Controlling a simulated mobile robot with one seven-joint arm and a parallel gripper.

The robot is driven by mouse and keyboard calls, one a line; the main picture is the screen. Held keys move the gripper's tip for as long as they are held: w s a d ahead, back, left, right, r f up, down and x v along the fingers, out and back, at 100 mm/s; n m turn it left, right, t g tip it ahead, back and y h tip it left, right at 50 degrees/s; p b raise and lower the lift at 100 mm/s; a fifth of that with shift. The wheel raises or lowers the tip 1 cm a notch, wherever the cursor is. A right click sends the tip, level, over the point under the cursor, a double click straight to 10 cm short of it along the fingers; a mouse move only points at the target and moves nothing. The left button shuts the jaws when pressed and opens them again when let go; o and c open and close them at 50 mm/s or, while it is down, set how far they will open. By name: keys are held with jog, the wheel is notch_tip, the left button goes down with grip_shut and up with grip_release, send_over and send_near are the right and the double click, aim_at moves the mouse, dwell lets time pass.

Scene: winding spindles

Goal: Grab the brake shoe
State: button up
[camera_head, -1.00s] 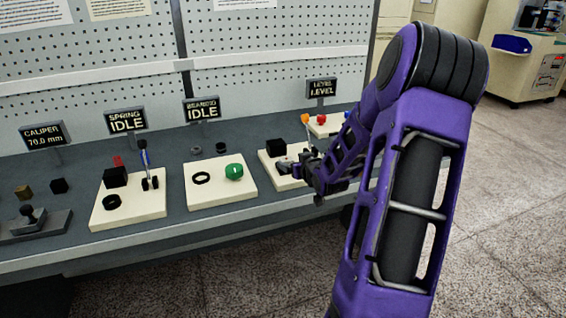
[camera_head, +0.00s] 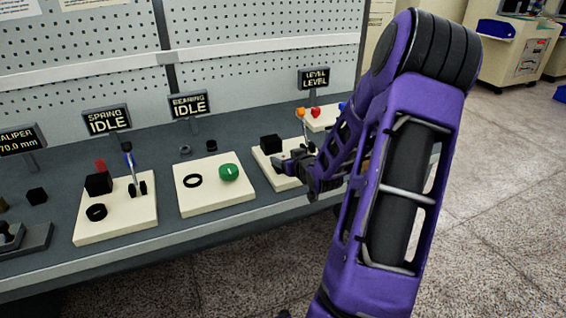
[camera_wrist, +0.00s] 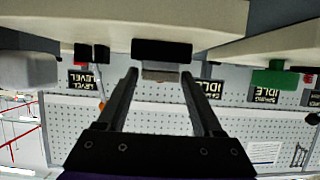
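No part is labelled brake shoe, so I cannot tell for sure which one it is. My gripper (camera_head: 290,163) is low over this board, in front of the block. The wrist view is upside down. There my gripper (camera_wrist: 159,73) is open, its two fingers apart and pointing toward the black block (camera_wrist: 162,48). A small grey piece (camera_wrist: 160,75) shows next to the block, between the fingertips. Nothing is clearly gripped.
A lever with an orange knob (camera_head: 299,112) stands beside the block. The middle board holds a green knob (camera_head: 228,172) and a black ring (camera_head: 193,181). A left board (camera_head: 115,222) carries a lever and blocks. A pale grey rounded thing (camera_wrist: 28,70) is at the wrist view's left.

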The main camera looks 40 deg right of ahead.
grip_shut()
